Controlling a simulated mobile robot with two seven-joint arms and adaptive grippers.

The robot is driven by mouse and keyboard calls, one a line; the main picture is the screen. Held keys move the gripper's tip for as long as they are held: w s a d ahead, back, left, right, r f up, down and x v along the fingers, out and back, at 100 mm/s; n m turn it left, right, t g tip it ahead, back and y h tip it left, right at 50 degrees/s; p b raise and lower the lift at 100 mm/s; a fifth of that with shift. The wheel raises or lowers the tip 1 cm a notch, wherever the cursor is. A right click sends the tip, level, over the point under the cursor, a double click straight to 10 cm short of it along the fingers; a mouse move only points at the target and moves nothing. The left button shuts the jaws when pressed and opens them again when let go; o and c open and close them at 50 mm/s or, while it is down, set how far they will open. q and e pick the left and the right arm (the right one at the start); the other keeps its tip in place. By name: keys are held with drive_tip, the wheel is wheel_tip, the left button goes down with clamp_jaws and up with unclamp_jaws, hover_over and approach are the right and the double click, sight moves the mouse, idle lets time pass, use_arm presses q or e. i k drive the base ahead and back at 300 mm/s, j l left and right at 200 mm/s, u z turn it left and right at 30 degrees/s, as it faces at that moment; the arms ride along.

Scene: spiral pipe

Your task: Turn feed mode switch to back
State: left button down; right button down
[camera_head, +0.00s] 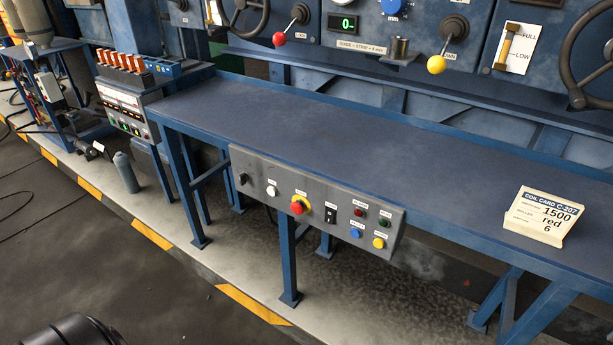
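A grey control panel (215,152) hangs on the front edge of the blue bench. At its left end is a small black knob (242,179). Farther right is a black switch (330,215) on a light plate. The labels on this panel are too small to read, so I cannot tell which control is the feed mode switch or how it is set. A dark rounded part (75,331) shows at the bottom left corner; I cannot tell what it is. No gripper fingers are in view.
The panel also carries a red mushroom button (297,208) and several coloured buttons. The bench top (330,145) is clear except for a coil card (543,217) at right. Red-knobbed (279,39) and yellow-knobbed (436,65) levers stick out behind. The floor (130,260) in front is open.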

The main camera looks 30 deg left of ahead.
sight(244, 178)
drive_tip(key=u, duration=0.95)
